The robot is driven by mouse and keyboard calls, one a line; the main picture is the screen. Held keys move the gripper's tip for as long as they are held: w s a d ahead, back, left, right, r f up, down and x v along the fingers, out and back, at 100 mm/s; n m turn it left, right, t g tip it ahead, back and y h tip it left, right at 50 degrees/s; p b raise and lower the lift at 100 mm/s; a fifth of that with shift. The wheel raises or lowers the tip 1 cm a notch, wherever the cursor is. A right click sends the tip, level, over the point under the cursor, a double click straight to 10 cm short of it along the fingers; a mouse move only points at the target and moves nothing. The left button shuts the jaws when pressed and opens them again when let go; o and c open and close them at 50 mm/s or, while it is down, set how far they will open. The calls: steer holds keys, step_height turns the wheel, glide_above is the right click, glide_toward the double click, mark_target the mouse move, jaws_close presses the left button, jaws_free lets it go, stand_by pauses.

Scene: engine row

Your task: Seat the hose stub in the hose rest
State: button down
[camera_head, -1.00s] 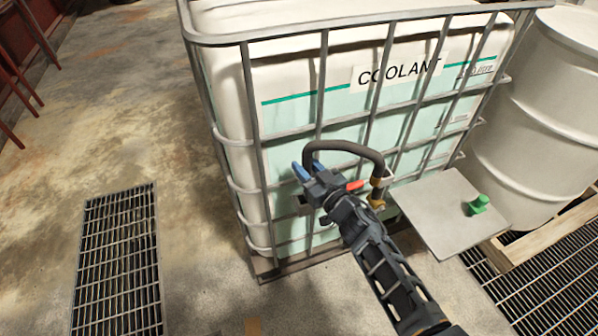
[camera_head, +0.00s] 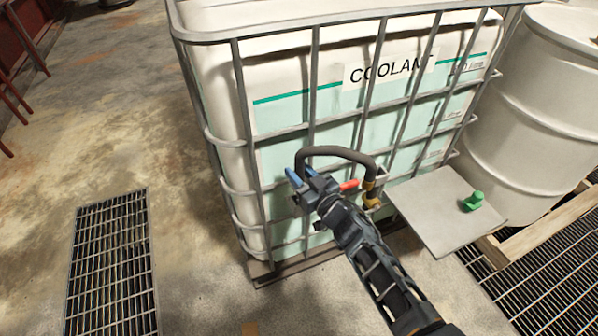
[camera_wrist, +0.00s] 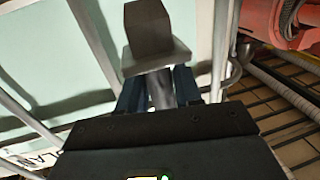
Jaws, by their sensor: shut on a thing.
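My gripper (camera_head: 301,175), with blue fingertips, is in front of the caged coolant tank, shut on the hose stub. In the wrist view a grey metal cylinder, apparently the stub (camera_wrist: 160,90), shows between the dark fingers (camera_wrist: 159,92). The dark hose (camera_head: 340,154) arches from a brass fitting (camera_head: 371,194) by a red handle (camera_head: 349,185) to the gripper. A grey-brown block with a flange (camera_wrist: 150,40) lies just beyond the fingers in the wrist view. I cannot tell whether it is the hose rest or touches the stub. The gripper hides much of this spot in the head view.
The tank's grey cage bars (camera_head: 243,130) stand close behind the gripper. A grey shelf plate (camera_head: 435,220) with a green knob-like piece (camera_head: 473,201) juts out at right, beside a white drum (camera_head: 530,120). Open floor (camera_head: 110,140) and a grate (camera_head: 110,265) lie left.

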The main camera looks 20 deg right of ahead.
steer(key=shift+f+b, duration=2.7)
steer(key=shift+f, duration=0.65)
steer(key=c, duration=1.1)
jaws_free()
steer(key=o, duration=0.4)
steer(key=shift+f, duration=0.1)
steer(key=shift+f, duration=0.1)
steer(key=shift+s, duration=0.15)
